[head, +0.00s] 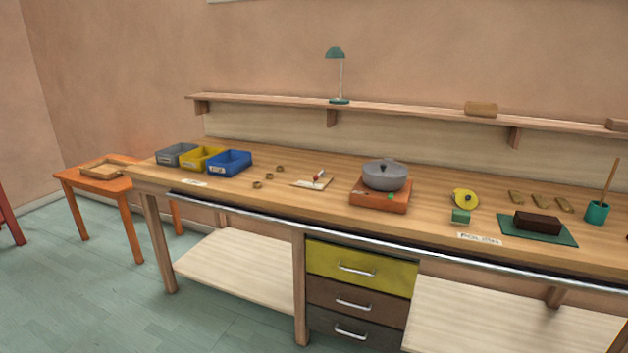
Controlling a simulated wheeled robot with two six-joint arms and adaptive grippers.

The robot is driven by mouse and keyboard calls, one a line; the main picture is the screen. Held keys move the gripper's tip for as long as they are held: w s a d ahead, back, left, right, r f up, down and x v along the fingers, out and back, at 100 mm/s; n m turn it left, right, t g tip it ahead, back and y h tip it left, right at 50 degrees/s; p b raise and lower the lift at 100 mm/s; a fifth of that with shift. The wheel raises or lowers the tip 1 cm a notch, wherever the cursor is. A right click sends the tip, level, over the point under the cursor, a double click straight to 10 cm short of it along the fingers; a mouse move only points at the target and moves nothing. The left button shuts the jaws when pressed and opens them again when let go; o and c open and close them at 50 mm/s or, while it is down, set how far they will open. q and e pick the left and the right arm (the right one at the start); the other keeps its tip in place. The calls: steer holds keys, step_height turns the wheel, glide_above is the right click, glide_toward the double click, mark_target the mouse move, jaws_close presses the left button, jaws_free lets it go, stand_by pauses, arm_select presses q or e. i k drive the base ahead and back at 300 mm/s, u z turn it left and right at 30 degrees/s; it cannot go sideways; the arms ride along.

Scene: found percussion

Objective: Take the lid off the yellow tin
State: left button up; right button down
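Neither of my grippers shows in the head view.
A grey lidded pot (385,174) sits on an orange-brown base (380,197) left of the yellow object. A metal rail (380,241) runs along the bench front.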

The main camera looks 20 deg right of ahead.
mark_target(466, 200)
steer(key=z, duration=0.9)
steer(key=i, duration=0.9)
steer(key=z, duration=1)
